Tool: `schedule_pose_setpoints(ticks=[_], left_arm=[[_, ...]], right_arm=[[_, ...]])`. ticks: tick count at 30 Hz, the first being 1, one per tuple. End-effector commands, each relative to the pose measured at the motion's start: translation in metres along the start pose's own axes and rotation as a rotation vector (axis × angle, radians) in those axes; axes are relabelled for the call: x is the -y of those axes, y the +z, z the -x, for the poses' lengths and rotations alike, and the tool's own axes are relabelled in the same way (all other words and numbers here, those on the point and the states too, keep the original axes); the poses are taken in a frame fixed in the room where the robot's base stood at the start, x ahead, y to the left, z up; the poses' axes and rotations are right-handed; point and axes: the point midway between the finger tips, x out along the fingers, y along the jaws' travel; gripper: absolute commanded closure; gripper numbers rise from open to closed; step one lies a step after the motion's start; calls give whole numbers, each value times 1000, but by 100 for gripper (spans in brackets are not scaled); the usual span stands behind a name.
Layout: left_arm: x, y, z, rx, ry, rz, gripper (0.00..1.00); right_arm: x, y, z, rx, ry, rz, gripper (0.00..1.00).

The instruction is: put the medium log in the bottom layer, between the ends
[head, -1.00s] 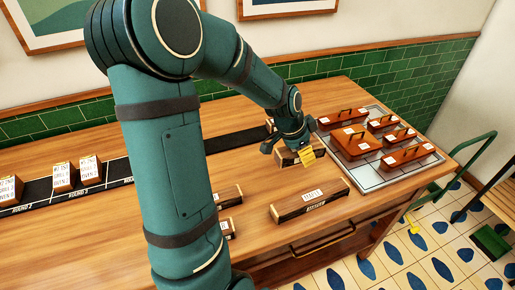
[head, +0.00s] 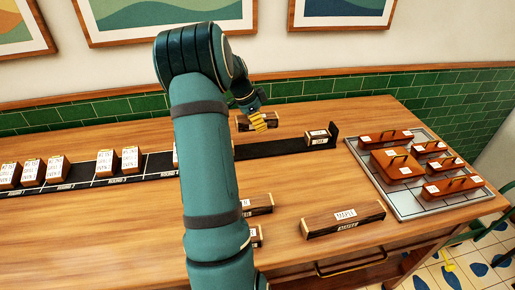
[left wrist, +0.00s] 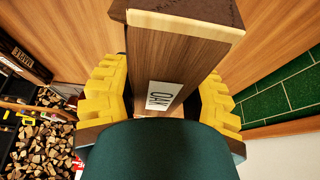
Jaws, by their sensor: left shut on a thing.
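My left gripper (head: 262,123) is shut on a brown wooden log (head: 243,123) with pale ends, behind the black strip in the head view. In the left wrist view the held log (left wrist: 165,60) has a white label reading OAK and lies between the yellow fingers (left wrist: 160,95). A log labelled MAPLE (head: 343,221) lies on the front of the table. Two more logs (head: 259,204) (head: 257,236) lie to its left, partly hidden by my arm. A short log (head: 318,138) stands at the right end of the black strip (head: 275,146). My right gripper is not in view.
Several labelled blocks (head: 58,168) stand along the strip's left part. A grey tray (head: 408,206) with several copper-brown handled boxes (head: 398,163) is at the right. Bare tabletop (head: 300,180) lies between the strip and the MAPLE log. A green tiled wall borders the back.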

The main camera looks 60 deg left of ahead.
Motion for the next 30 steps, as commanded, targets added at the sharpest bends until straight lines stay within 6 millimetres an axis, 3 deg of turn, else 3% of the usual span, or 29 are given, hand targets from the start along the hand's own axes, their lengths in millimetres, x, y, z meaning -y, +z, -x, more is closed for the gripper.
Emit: schedule_pose_setpoints(ticks=[6, 13, 20, 30], left_arm=[[-1, 14, -32, 1, 4, 0, 94], [0, 22, -52, 1, 2, 1, 94], [-1, 35, -85, 0, 3, 1, 94], [0, 36, -89, 0, 0, -1, 94]], right_arm=[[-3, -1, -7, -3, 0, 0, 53], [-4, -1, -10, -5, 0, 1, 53], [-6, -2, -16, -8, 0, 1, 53], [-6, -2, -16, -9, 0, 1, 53]])
